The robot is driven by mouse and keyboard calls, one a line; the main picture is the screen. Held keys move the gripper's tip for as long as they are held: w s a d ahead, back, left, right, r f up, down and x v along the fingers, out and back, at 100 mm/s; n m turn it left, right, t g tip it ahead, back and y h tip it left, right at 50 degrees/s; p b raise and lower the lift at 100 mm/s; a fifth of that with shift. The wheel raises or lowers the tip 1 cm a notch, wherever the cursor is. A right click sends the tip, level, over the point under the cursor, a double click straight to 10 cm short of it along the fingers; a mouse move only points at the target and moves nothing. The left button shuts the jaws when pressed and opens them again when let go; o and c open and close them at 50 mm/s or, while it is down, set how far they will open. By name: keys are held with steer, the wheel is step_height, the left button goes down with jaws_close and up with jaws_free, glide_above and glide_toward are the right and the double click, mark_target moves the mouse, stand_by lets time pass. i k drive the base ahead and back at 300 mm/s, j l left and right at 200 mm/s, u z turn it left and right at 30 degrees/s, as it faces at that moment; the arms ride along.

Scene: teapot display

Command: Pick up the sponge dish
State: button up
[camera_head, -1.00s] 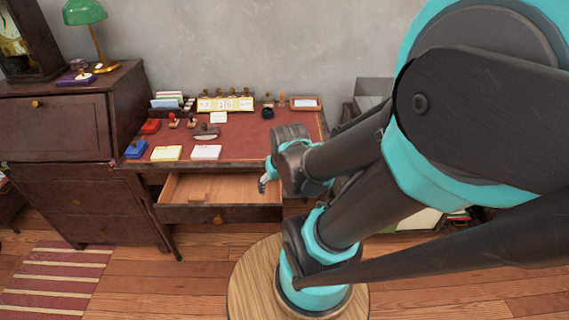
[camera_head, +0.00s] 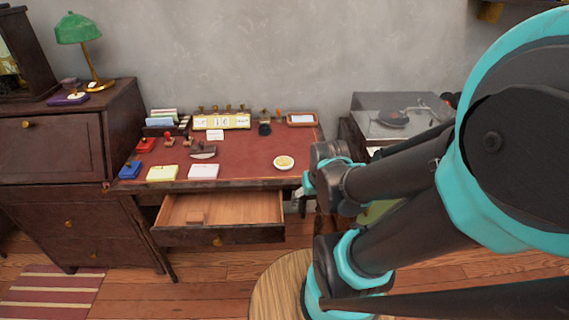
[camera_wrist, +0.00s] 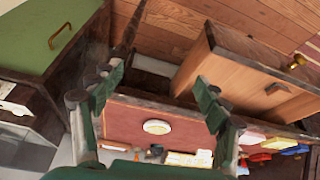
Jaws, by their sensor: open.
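The sponge dish (camera_head: 284,162) is a small round white dish with a yellow sponge in it. It sits on the red desk top near the front right corner. In the wrist view the dish (camera_wrist: 157,127) lies on the red surface, seen between and beyond the fingers. My gripper (camera_wrist: 158,80) is open and empty, its two fingers spread wide. In the head view my gripper (camera_head: 307,184) is small and partly hidden by the wrist, just right of the dish and apart from it.
The desk's drawer (camera_head: 222,212) stands open below the dish. White (camera_head: 204,171), yellow (camera_head: 162,173) and blue (camera_head: 130,170) pads line the desk's front left. A calendar block (camera_head: 222,121) and stamps stand at the back. A record player (camera_head: 395,116) is to the right. The desk's middle is fairly clear.

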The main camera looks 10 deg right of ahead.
mark_target(282, 162)
steer(key=k+l+u, duration=0.3)
steer(key=u, duration=0.2)
steer(key=k+l+u, duration=0.15)
steer(key=k+u, duration=0.65)
steer(key=u, duration=0.15)
